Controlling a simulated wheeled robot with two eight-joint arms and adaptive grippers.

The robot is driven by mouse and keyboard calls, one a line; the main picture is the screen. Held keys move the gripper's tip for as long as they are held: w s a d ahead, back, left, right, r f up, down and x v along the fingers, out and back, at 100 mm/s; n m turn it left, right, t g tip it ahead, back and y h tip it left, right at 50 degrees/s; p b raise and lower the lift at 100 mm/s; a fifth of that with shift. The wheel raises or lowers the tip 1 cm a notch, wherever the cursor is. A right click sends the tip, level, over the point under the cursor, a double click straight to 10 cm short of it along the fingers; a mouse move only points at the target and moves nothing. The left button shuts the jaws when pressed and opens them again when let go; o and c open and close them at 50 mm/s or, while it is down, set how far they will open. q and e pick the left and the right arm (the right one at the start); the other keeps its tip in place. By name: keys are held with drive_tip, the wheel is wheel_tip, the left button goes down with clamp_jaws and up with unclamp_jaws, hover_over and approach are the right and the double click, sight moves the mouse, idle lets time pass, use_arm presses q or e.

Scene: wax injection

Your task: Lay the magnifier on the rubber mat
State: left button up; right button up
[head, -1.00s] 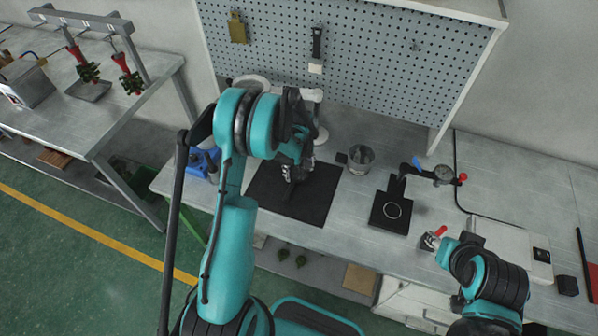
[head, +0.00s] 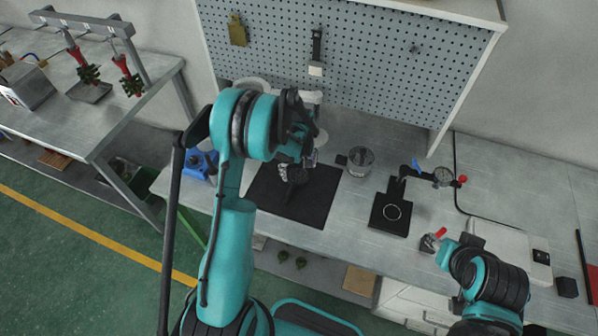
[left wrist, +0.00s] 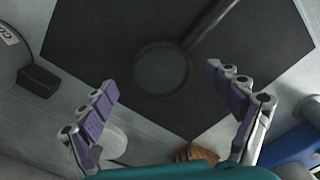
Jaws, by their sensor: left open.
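The black rubber mat (head: 318,207) lies on the workbench. In the left wrist view, the mat (left wrist: 95,40) fills the upper middle. The magnifier (left wrist: 187,67), a dark round ring with a straight handle running up and right, lies flat on the mat. My left gripper (head: 290,180) is over the mat. In the left wrist view its purple-padded fingers (left wrist: 162,76) are spread on either side of the ring, open and empty. My right gripper (head: 432,241) is at the bench's front right beside a red part; its jaws are unclear.
A grey metal cup (head: 360,161) and a black stand with a dial gauge (head: 390,213) stand right of the mat. A blue object (head: 199,165) is at its left. A pegboard (head: 350,60) rises behind. Bare bench lies between the mat and the stand.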

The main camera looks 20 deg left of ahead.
sight(299, 177)
use_arm(q)
drive_tip(key=s+d+r+m+t+p, duration=0.15)
drive_tip(key=s+r, duration=0.25)
drive_tip(key=r, duration=0.7)
drive_tip(key=s+d+r+m+t, duration=0.2)
drive_tip(key=s+d+r+m, duration=0.15)
drive_tip(key=r, duration=0.85)
drive_tip(key=s+d+r+m+t, duration=0.1)
drive_tip(key=s+m+t, duration=0.1)
drive_tip(key=s, duration=0.5)
drive_tip(key=s+d+r+m+t, duration=0.2)
drive_tip(key=s+m, duration=0.2)
drive_tip(key=s, duration=0.3)
drive_tip(key=shift+r, duration=0.2)
wheel_tip(299, 177, down, 8)
drive_tip(key=b, duration=0.7)
drive_tip(key=shift+r, duration=0.25)
